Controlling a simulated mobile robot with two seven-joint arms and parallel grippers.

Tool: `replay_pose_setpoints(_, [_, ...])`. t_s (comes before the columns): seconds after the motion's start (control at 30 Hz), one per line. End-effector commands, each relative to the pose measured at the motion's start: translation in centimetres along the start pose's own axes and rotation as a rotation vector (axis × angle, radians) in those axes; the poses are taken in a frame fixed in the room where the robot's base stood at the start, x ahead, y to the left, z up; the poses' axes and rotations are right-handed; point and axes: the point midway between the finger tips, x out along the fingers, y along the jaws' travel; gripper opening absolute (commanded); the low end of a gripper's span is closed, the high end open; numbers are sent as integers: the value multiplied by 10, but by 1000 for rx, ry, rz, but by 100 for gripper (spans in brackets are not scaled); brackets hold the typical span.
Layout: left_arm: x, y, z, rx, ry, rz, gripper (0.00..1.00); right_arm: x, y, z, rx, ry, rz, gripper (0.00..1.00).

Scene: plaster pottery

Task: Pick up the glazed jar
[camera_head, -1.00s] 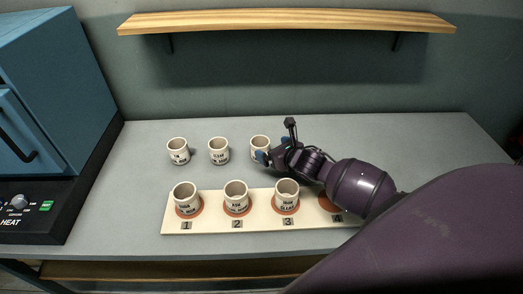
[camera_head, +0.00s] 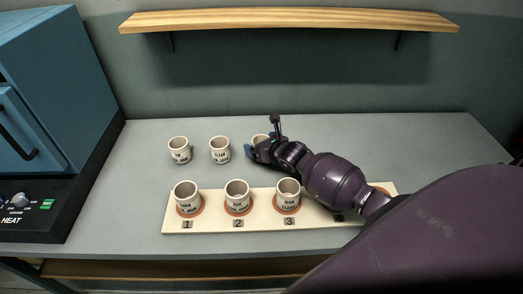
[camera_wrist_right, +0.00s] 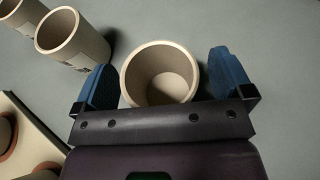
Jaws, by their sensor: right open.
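Several similar cream cylindrical jars are in view, with dark lettering too small to read surely, so I cannot tell which is the glazed one. In the right wrist view, this jar (camera_wrist_right: 160,74) stands open-topped and empty between the two blue fingers of the open gripper (camera_wrist_right: 163,82). My left gripper is not in view.
Two more jars stand at the back, left (camera_head: 179,151) and middle (camera_head: 220,151). Three jars sit on terracotta discs on a numbered cream board (camera_head: 262,217) in front. A blue kiln-like box (camera_head: 62,90) stands at left; a wooden shelf (camera_head: 290,21) hangs above.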

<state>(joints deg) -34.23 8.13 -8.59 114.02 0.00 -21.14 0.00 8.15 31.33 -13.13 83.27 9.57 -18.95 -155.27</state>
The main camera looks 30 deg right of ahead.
Motion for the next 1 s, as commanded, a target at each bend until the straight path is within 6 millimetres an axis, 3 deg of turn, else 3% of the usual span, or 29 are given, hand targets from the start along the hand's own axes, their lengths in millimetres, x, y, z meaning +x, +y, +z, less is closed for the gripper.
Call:
replay_pose_setpoints(0.1, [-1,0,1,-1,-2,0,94,0,0,0,0,0,0,95])
replay_pose_setpoints(0.47, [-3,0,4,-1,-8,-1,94,0,0,0,0,0,0,41])
replay_pose_setpoints(0.77, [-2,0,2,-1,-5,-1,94,-2,0,4,-1,-3,1,41])
replay_pose_setpoints(1.0, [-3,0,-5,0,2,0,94,-15,-1,38,-6,-6,1,41])
